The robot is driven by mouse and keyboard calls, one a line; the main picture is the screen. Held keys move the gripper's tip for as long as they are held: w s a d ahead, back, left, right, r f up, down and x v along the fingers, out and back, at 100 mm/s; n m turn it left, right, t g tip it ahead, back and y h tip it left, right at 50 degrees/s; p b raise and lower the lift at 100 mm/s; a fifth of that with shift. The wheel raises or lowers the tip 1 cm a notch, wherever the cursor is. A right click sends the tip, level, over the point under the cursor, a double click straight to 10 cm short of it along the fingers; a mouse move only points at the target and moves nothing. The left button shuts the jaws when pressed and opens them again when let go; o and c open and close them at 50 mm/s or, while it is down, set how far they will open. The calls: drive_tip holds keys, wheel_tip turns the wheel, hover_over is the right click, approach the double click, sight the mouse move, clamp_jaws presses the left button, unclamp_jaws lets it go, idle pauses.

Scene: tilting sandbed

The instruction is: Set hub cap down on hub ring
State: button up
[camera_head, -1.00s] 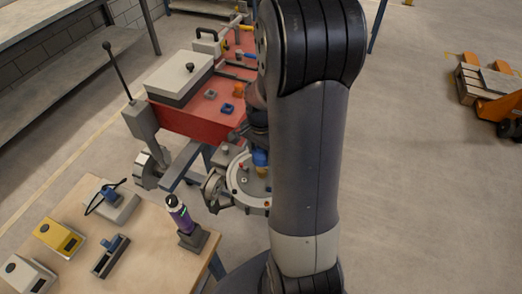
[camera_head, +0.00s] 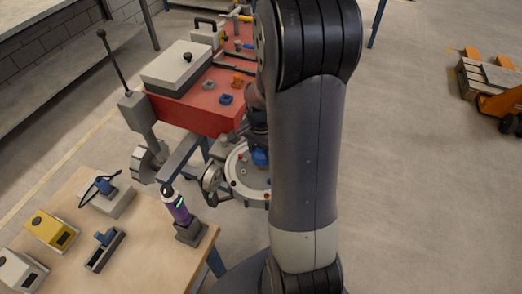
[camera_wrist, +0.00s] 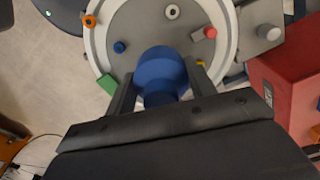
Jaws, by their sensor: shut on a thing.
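The blue hub cap (camera_wrist: 160,68) is a round, smooth piece held between the two dark fingers of my gripper (camera_wrist: 161,80) in the wrist view. It is over a round grey plate with a broad white rim (camera_wrist: 98,45). In the head view the blue cap (camera_head: 261,158) shows at the left edge of my arm, over the same plate (camera_head: 240,184). I cannot clearly pick out the hub ring; the cap may hide it. Whether the cap touches the plate cannot be told.
A red bench (camera_head: 200,108) stands behind. A wooden table (camera_head: 140,250) with a purple bottle (camera_head: 176,208) is at lower left. My arm hides the plate's right side.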

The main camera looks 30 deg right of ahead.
drive_tip(key=shift+f, duration=0.2)
idle(0.3)
drive_tip(key=shift+f+b, duration=1.1)
drive_tip(key=shift+f, duration=0.1)
drive_tip(key=shift+f, duration=0.15)
drive_tip(key=shift+f+b, duration=0.75)
drive_tip(key=o, duration=1.1)
drive_tip(key=shift+o, duration=1.3)
